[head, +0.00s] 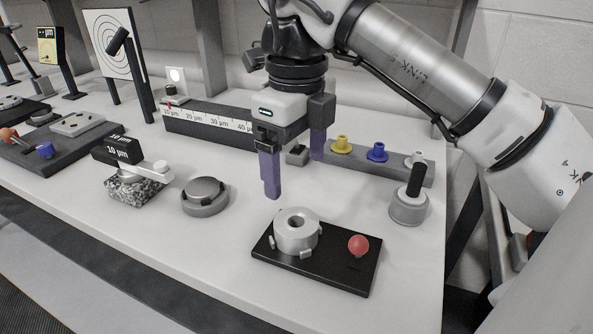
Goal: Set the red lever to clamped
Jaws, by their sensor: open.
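The red lever's round knob (358,244) sits at the right part of a black base plate (330,274) near the table's front. Its arm is hidden or too small to make out, so I cannot tell its setting. A silver ring-shaped mirror mount (296,232) with small clips around it stands on the left part of the same plate. My gripper (294,179) points down with its two purple fingers apart and nothing between them. It is above and behind the plate, up and left of the red knob, not touching it.
A grey cylinder with a black handle (409,200) stands right of the plate. Behind are a scale bar (205,122) and a rail with yellow and blue knobs (405,168).

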